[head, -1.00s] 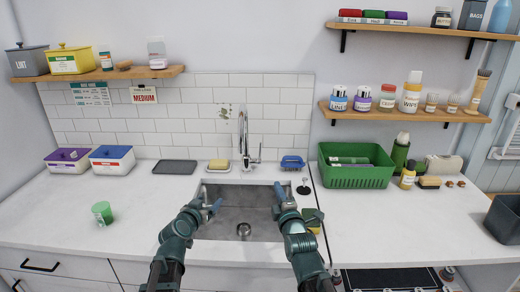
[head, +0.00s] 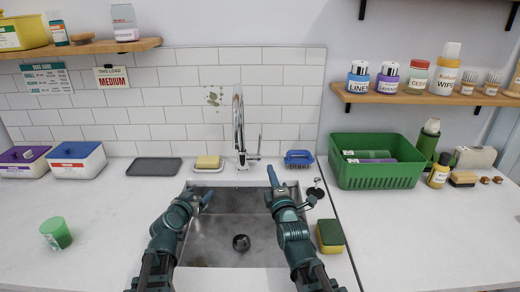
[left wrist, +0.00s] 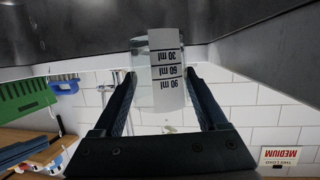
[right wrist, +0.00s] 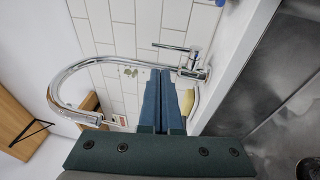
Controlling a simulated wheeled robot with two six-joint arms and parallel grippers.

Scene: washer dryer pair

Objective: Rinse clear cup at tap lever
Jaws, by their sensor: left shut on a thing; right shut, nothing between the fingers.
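The clear cup (left wrist: 158,60), with a white 30/60/90 ml scale, is between my left gripper's fingers (left wrist: 162,75) in the left wrist view, which shows it upside down. My left gripper (head: 205,197) is shut on it over the left part of the sink (head: 225,245); the cup is hard to make out in the head view. The chrome tap (head: 238,125) stands behind the sink, its tap lever (head: 258,150) at its right. My right gripper (head: 272,177) is shut and empty, right of the tap. In the right wrist view its fingers (right wrist: 166,80) point towards the lever (right wrist: 172,47), apparently apart from it.
A soap dish (head: 208,168) and a blue brush (head: 299,158) flank the tap. A sponge (head: 330,237) lies right of the sink. A green basket (head: 380,180) stands at right, a green cup (head: 56,233) at left. Counter on both sides is largely clear.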

